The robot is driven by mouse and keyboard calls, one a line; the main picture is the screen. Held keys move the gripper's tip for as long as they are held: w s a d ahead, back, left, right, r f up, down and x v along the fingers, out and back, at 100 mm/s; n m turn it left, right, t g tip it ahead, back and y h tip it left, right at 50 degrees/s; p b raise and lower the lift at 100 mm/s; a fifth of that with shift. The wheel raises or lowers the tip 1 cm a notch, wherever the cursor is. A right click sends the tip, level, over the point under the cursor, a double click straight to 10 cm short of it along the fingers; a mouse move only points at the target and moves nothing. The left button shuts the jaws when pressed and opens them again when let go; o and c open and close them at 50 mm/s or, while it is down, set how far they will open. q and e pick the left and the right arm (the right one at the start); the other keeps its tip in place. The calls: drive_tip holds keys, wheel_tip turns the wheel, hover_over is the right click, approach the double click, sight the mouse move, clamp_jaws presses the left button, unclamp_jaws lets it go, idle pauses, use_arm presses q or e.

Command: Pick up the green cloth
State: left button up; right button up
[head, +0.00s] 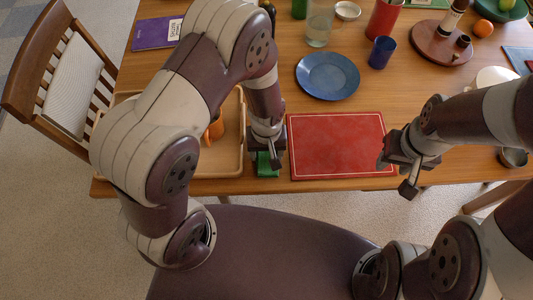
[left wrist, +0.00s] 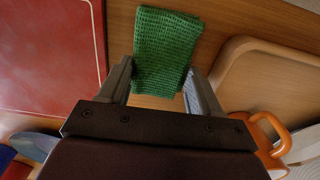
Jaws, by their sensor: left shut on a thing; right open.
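The green cloth (head: 263,165) is at the table's front edge, between the wooden tray and the red board. My left gripper (head: 267,153) is right over it and hides part of it in the head view. In the left wrist view the cloth (left wrist: 166,45) is a folded, waffle-textured piece, and the left gripper (left wrist: 160,82) is shut on its near end, one finger on each side. I cannot tell if the cloth is lifted off the table. My right gripper (head: 398,178) is open and empty by the red board's right front corner.
The wooden tray (head: 205,170) holds an orange item (head: 216,128) on the left. The red board (head: 337,146) lies to the right, with a blue plate (head: 328,75) and a dark blue cup (head: 382,52) behind. A chair (head: 62,85) stands at the left.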

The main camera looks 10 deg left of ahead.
sight(267, 153)
use_arm(q)
wheel_tip(267, 153, up, 3)
drive_tip(key=shift+r, duration=0.1)
drive_tip(key=s+d+r, duration=0.6)
drive_tip(key=d, duration=0.4)
drive_tip(key=shift+s+r, duration=0.15)
drive_tip(key=shift+r, duration=0.2)
